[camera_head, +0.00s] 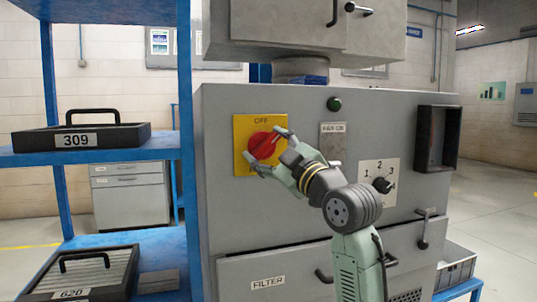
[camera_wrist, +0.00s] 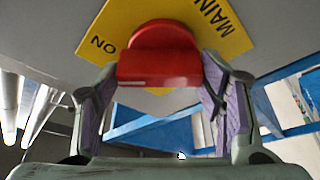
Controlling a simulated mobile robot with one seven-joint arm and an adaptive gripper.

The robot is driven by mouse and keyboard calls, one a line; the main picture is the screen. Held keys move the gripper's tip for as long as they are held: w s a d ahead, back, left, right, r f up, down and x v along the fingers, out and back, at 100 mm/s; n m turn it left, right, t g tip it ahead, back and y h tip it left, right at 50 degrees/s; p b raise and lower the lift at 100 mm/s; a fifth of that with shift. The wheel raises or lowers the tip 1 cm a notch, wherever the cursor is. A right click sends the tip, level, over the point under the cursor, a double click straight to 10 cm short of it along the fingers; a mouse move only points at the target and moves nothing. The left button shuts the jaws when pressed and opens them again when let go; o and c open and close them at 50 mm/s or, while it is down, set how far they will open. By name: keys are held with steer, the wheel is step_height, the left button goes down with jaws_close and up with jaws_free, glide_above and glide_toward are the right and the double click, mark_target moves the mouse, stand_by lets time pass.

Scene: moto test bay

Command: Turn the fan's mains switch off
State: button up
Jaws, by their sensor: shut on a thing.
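The fan's mains switch (camera_head: 263,145) is a red rotary knob on a yellow plate (camera_head: 243,128) on the front of the grey machine. "OFF" is printed above the knob; lettering below it is partly hidden by my gripper. My gripper (camera_head: 267,146) reaches in from the lower right, one finger at each side of the knob, shut on it. In the wrist view the red knob (camera_wrist: 160,66) sits between the two fingertips. "ON" and part of "MAIN" show on the tilted yellow plate (camera_wrist: 222,38). The knob's exact setting is hard to tell.
Right of the switch are a small grey label plate (camera_head: 333,140), a green lamp (camera_head: 334,104) and a numbered black selector (camera_head: 382,185). A drawer marked FILTER (camera_head: 285,270) lies below. A blue shelf (camera_head: 110,157) holding tray 309 (camera_head: 120,138) stands at left.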

steer(key=n+g, duration=0.1)
steer(key=n, duration=0.1)
steer(key=n+g, duration=0.1)
steer(key=n, duration=0.2)
steer(key=shift+r+n+y, duration=0.15)
steer(key=shift+n+y, duration=0.15)
steer(key=shift+n+g+p, duration=0.7)
steer(key=shift+n+g, duration=0.3)
steer(key=shift+n, duration=1.2)
steer(key=o, duration=1.2)
steer(key=shift+c, duration=0.2)
steer(key=shift+h, duration=0.4)
steer(key=v, duration=1.2)
steer(key=shift+a, duration=0.15)
